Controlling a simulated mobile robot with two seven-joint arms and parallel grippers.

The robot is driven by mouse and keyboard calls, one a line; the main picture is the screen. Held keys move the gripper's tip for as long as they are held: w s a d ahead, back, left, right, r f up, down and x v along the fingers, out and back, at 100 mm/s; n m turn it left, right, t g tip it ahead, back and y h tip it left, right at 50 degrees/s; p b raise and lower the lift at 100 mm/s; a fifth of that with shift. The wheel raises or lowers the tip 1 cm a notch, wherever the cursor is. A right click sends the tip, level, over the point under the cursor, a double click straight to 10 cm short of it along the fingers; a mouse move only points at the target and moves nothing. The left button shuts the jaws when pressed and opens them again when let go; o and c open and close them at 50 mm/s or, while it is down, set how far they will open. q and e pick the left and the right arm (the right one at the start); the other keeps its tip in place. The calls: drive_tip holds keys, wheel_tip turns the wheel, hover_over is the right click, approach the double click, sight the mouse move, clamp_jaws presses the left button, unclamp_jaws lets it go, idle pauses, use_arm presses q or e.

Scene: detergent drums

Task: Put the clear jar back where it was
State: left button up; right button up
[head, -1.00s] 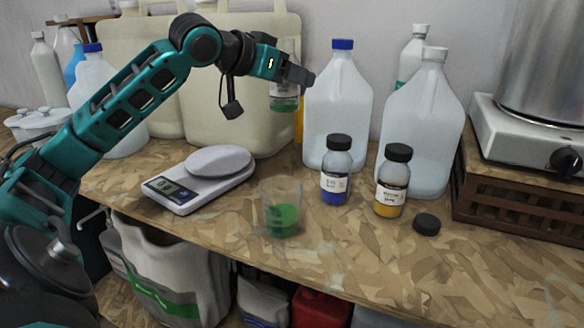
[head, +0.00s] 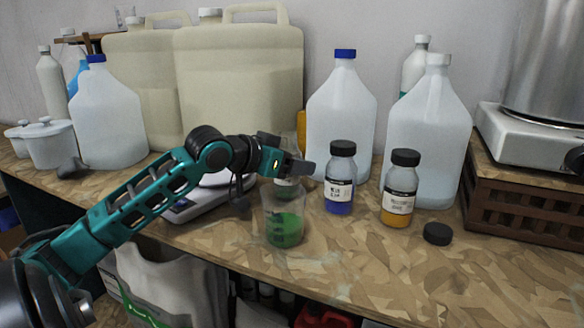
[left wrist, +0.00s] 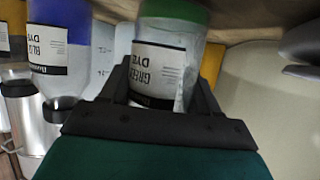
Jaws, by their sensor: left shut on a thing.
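The clear jar (head: 287,183) has a white label and green dye in its bottom. My left gripper (head: 294,166) is shut on it, low over the table behind the glass beaker (head: 284,222). The beaker holds green liquid and hides part of the jar. In the left wrist view the jar (left wrist: 163,58) sits between the fingers (left wrist: 162,95), its label reading green dye and its green end at the picture's top. I cannot tell whether the jar touches the table. My right gripper is not in view.
A blue dye bottle (head: 339,188) and a yellow dye bottle (head: 399,196) stand to the right, by a loose black cap (head: 437,233). A large jug (head: 340,110) stands behind. My arm partly covers the scale (head: 187,210). The table's front right is clear.

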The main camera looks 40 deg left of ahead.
use_arm(q)
drive_tip(key=shift+f, duration=0.2)
drive_tip(key=o, duration=1.1)
drive_tip(key=shift+o, duration=0.2)
drive_tip(key=shift+r, duration=0.1)
drive_tip(key=p+v, duration=0.1)
drive_tip(key=v, duration=1.1)
